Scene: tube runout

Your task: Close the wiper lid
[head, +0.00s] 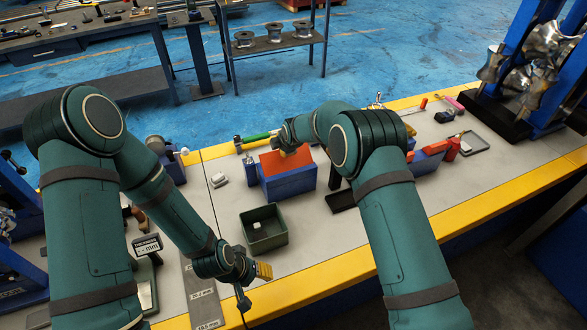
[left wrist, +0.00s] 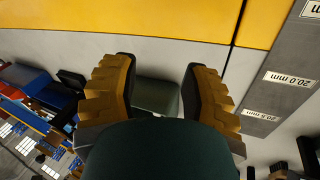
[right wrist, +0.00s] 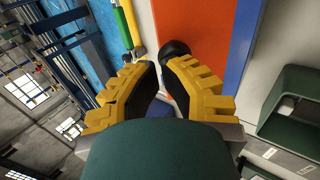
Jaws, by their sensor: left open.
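A blue box (head: 288,183) with an orange panel (head: 272,165), which looks like the wiper lid, stands mid-bench in the head view. The panel fills the upper middle of the right wrist view (right wrist: 190,22); its exact angle is unclear. My right gripper (head: 286,151) is at the panel's upper edge, partly hidden by its own arm. In the right wrist view its fingertips (right wrist: 161,70) are close together beside a black knob (right wrist: 175,48); a grip on it cannot be confirmed. My left gripper (head: 264,271) is open and empty near the bench's front edge, its fingers apart (left wrist: 158,75).
A dark green bin (head: 264,229) with a small pale item stands in front of the blue box. A green tube (head: 256,137) lies behind it. A black tray (head: 341,200) and red and blue parts sit to the right. A digital readout (head: 147,246) stands at left.

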